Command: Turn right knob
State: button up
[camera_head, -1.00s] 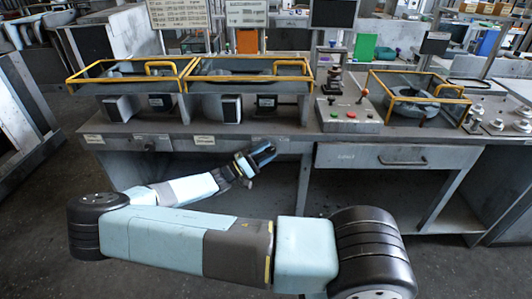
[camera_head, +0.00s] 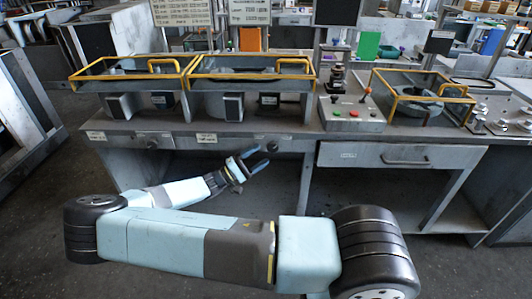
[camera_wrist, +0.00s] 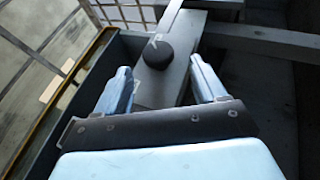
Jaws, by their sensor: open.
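The right knob (camera_head: 271,147) is a small dark round knob on the front panel of the bench, below the wider yellow-railed bay. In the wrist view the dark knob (camera_wrist: 181,61) sits on a grey panel, with a small pale mark beside it. My gripper (camera_head: 258,158) is open and empty, below and slightly left of the knob in the head view. The fingers appear apart from the knob.
Another knob (camera_head: 152,144) is on the panel to the left. A drawer (camera_head: 375,160) with a handle is to the right. Yellow-railed bays (camera_head: 315,66) and a control box (camera_head: 352,114) stand on the bench above. Open space lies under the bench.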

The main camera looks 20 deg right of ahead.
jog(key=v, duration=0.9)
jog(key=shift+f, duration=0.2)
